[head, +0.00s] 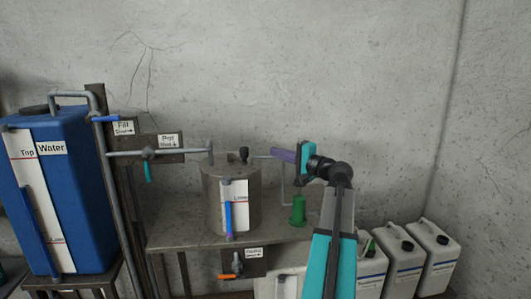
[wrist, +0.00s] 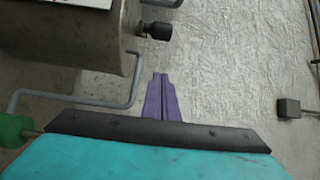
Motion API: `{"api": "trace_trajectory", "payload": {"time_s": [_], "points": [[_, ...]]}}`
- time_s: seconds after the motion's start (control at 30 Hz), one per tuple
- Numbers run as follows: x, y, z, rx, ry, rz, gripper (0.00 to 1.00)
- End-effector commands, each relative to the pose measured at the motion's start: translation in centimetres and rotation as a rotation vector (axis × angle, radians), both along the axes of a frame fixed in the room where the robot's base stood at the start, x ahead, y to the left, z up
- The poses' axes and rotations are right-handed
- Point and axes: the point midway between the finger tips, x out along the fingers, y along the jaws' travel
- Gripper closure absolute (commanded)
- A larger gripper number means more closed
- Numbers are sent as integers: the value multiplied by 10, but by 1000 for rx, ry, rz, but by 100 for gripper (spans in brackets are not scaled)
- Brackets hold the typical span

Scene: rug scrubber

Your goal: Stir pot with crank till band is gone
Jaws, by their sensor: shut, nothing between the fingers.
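The pot (head: 212,188) is a grey metal cylinder on a metal table, with a black knob (head: 244,154) on top. The crank (head: 283,187) is a thin grey bent rod running from the pot's upper right down to a green handle (head: 298,209). In the wrist view the pot (wrist: 70,35) is at upper left and the green handle (wrist: 12,130) at the left edge, partly cut off. My gripper (head: 274,151) has purple fingers, shut and empty, right of the pot and above the green handle. The fingers (wrist: 161,76) appear apart from the crank.
A white gauge panel with a blue tube (head: 228,217) is on the pot's front. A blue water tank (head: 62,190) stands at left, with pipes and valves between. An orange-handled valve (head: 230,276) is below the table (head: 180,228). White jugs (head: 402,262) stand at lower right.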

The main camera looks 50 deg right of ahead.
Motion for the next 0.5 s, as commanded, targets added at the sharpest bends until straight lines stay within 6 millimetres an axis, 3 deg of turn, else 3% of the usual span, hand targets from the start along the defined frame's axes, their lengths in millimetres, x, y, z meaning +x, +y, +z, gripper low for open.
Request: {"api": "trace_trajectory", "payload": {"time_s": [0.5], "points": [[62,-2,3,1,1,4,100]]}}
